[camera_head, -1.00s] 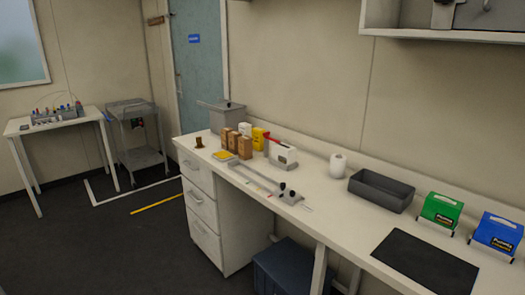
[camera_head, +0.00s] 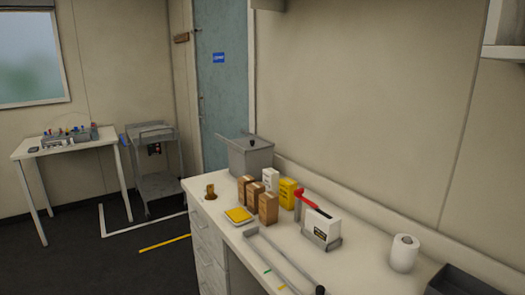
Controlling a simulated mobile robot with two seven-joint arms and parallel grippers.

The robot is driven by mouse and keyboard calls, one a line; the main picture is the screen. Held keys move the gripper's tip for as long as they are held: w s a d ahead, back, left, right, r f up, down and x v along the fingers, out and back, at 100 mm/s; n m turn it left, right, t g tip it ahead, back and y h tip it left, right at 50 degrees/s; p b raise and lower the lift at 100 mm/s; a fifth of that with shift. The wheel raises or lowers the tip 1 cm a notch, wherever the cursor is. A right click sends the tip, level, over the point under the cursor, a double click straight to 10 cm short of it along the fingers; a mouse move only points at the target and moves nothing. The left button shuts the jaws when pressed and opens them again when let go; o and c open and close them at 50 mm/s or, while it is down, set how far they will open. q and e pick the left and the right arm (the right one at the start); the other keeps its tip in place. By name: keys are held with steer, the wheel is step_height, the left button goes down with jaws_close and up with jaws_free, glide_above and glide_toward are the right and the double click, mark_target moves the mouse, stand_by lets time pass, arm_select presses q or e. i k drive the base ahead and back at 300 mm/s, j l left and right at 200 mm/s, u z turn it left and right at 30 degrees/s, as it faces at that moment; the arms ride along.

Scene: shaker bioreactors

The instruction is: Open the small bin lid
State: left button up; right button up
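A small grey bin (camera_head: 250,160) stands at the far end of the white bench, against the wall by the blue door. Its lid looks shut and has a small dark knob on top. The bin's lower front is partly hidden by cartons. Neither of my grippers shows in this view.
In front of the bin are several brown, white and yellow cartons (camera_head: 268,208), a yellow-topped tray (camera_head: 239,215) and a brass-coloured piece (camera_head: 210,192).

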mark_target(251, 143)
steer(key=i+j+u, duration=0.15)
steer(key=i, duration=0.2)
steer(key=i+j, duration=0.25)
steer(key=j, duration=0.15)
steer(key=i+j, duration=0.25)
steer(key=j, duration=0.2)
steer(key=i+j, duration=0.25)
steer(key=j, duration=0.15)
steer(key=i+j, duration=0.25)
steer(key=j, duration=0.15)
